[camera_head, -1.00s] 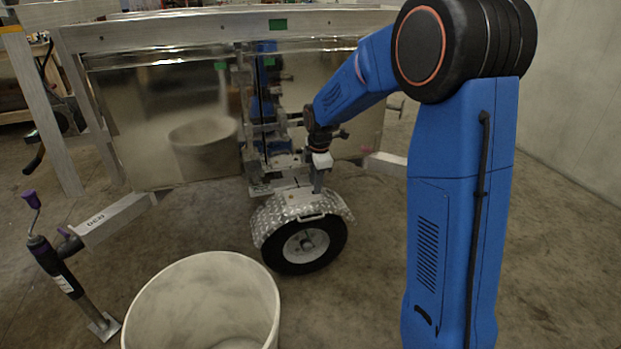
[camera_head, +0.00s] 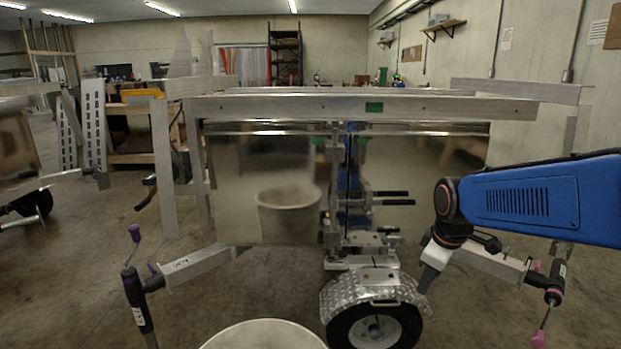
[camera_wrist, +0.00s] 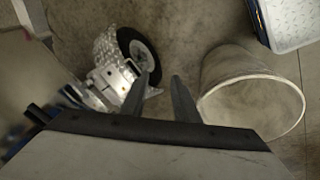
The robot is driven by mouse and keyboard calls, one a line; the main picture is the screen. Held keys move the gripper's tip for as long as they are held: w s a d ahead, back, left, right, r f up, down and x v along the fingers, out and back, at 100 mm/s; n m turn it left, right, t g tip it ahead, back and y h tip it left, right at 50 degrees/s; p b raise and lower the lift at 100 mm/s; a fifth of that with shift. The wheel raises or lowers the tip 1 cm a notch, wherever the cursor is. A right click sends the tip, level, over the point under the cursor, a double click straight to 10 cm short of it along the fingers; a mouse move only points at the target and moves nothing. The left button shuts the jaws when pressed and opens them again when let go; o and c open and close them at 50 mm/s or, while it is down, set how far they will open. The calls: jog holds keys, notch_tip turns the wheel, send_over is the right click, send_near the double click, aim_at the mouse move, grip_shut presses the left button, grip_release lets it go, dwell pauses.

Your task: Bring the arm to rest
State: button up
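My arm (camera_head: 540,200), blue with dark joints, enters from the right edge in the head view and bends down at a black wrist joint. My gripper (camera_head: 427,284) hangs from it in front of the trailer's right part, just right of the diamond-plate fender. In the wrist view my gripper (camera_wrist: 162,80) shows two dark fingers with a clear gap between them, so it is open, with nothing between them. The wrist view looks down on the floor, with the trailer wheel (camera_wrist: 138,46) left of the fingertips and the pale bin (camera_wrist: 218,68) to the right.
The aluminium trailer (camera_head: 250,180) stands ahead with shiny panels and a wheel (camera_head: 372,331) under a fender (camera_head: 345,289). The pale bin (camera_head: 265,333) is at the bottom edge. Crank jacks stand at left (camera_head: 136,295) and right (camera_head: 554,285). Bare floor lies between bin and left jack.

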jog(key=s+m+t, duration=0.1)
jog(key=s+m, duration=0.8)
jog(key=s, duration=1.2)
jog(key=shift+s+d, duration=0.35)
